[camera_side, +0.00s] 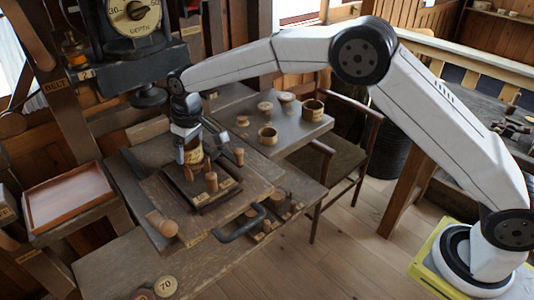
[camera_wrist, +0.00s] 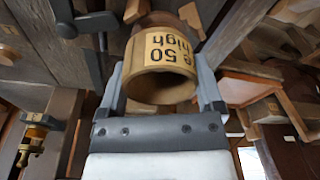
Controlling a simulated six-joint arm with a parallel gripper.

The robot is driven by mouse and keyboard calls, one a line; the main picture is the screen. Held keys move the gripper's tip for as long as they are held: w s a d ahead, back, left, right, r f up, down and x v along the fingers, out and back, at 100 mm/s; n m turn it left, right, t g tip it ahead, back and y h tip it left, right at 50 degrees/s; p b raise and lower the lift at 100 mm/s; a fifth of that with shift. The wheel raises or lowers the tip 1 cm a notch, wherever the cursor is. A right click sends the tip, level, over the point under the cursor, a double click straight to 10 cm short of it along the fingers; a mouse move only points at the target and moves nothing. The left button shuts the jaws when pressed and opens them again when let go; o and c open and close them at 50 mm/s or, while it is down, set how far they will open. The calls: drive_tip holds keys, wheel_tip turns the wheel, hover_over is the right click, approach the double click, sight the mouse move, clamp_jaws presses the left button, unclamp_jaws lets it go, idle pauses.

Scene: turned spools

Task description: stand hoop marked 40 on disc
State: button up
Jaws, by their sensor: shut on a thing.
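My gripper (camera_side: 190,147) is shut on a tan wooden hoop (camera_side: 194,155), holding it over the dark square board on the bench. In the wrist view the hoop (camera_wrist: 160,62) sits between the two grey fingers of my gripper (camera_wrist: 162,82). Its visible marking reads "high" and "50"; I see no 40 on the part that shows. Two more hoops stand on the side table, one near the front (camera_side: 267,136) and one at the right (camera_side: 312,110); their marks are too small to read. A pale disc marked 70 (camera_side: 165,286) is at the bottom edge. I cannot tell which disc the task means.
Several wooden pegs (camera_side: 211,181) stand on the dark board (camera_side: 203,200) close under my gripper. Small spools (camera_side: 265,107) are on the side table. A black handle (camera_side: 240,226) juts from the bench front. An empty orange-brown tray (camera_side: 68,195) is at left.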

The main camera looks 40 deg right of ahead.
drive_tip(key=shift+f, duration=0.5)
drive_tip(key=shift+f, duration=0.25)
drive_tip(key=o, duration=0.9)
drive_tip(key=shift+o, duration=0.2)
wheel_tip(320, 180, up, 12)
drive_tip(key=s, duration=0.1)
drive_tip(key=shift+s+d+r, duration=0.25)
drive_tip(key=shift+s+d, duration=0.1)
